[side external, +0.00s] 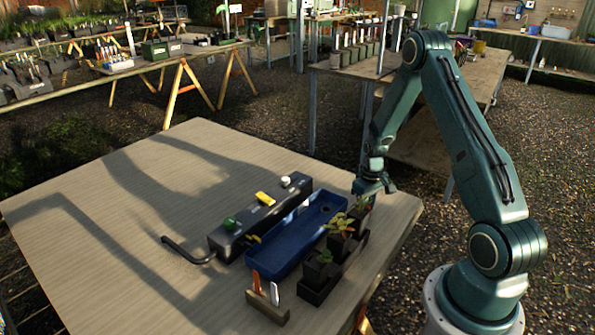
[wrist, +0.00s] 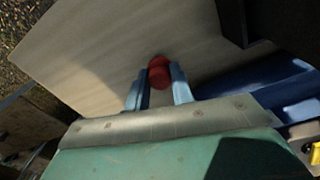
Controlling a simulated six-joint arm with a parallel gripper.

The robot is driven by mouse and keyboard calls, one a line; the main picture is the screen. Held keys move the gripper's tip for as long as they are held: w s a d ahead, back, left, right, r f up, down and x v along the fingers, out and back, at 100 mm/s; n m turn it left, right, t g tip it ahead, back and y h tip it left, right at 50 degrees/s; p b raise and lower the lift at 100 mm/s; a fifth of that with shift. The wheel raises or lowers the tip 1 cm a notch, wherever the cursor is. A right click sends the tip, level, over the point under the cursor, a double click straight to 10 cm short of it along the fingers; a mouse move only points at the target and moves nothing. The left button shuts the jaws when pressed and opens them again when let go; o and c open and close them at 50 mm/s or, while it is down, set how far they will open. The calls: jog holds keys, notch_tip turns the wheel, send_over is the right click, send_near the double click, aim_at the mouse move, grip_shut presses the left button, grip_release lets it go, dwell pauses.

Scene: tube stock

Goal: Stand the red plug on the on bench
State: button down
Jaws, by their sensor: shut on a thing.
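The red plug (wrist: 159,70) shows in the wrist view between the two fingers of my gripper (wrist: 158,88), which is shut on it. Pale wooden bench top (wrist: 85,50) lies beyond the plug. I cannot tell whether the plug touches it. In the side external view my gripper (side external: 374,190) is at the far right part of the bench (side external: 110,225), near the potted plants. The plug cannot be made out in that view.
A black box (side external: 232,242) bears green (side external: 229,224), yellow (side external: 265,198) and white (side external: 285,182) plugs. A bent black pipe (side external: 185,252) runs from it. Beside it are a blue trough (side external: 262,262), potted plants (side external: 340,243) and a wooden tool block (side external: 268,308). The bench's left side is clear.

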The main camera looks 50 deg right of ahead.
jog(key=shift+f, duration=0.3)
dwell(0.5)
jog(key=c, duration=1.1)
grip_release()
jog(key=shift+r, duration=0.15)
notch_tip(320, 180, up, 14)
jog(key=shift+f, duration=0.25)
